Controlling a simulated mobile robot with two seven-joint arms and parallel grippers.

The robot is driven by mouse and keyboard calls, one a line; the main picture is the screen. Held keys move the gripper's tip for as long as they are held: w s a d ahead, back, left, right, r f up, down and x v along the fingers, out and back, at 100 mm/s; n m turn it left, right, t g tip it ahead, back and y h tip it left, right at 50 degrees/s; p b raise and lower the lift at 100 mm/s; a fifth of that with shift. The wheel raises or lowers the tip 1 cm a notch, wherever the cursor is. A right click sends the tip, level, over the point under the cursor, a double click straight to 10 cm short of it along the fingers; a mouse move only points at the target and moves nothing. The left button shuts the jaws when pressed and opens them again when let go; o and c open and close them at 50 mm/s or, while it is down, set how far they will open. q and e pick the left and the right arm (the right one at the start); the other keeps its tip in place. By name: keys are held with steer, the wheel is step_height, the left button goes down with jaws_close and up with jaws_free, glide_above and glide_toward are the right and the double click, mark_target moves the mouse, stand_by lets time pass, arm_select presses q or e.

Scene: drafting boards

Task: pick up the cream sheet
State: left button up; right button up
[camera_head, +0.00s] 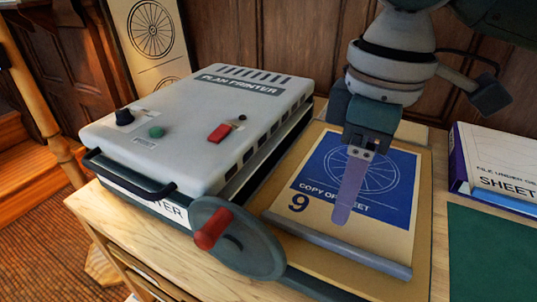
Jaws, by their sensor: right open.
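A cream sheet (395,238) with a blue printed panel, a pale wheel drawing and a black 9 lies on a tan board beside the printer. Its front edge meets a grey bar. My right gripper (343,218) points down over the blue panel and hides part of the drawing and lettering. It is open with nothing seen in it; its fingers line up in this view, and I cannot tell whether they touch the sheet. Another cream sheet (176,52) with a black wheel drawing stands upright behind the printer. My left gripper is out of view.
A grey-white plan printer (190,125) with a red-handled crank wheel (238,240) stands left of the tan board (385,284). A white and purple box (500,160) and a dark green mat (490,255) are at the right. Wood panelling closes off the back.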

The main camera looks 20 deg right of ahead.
mark_target(332, 240)
steer(key=f+b, duration=0.1)
steer(key=f, duration=0.1)
steer(key=w+d+f+b, duration=0.1)
steer(key=f, duration=0.2)
steer(key=w+f+b, duration=0.1)
steer(key=f, duration=0.1)
steer(key=shift+w+d+f+b, duration=0.15)
steer(key=shift+d+f+b, duration=0.15)
steer(key=shift+d, duration=0.1)
step_height(332, 240, down, 5)
steer(key=shift+f+b, duration=0.15)
steer(key=shift+b, duration=0.6)
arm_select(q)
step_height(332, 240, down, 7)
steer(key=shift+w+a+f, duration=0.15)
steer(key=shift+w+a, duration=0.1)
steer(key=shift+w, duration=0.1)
arm_select(e)
jaws_close()
steer(key=shift+w, duration=0.1)
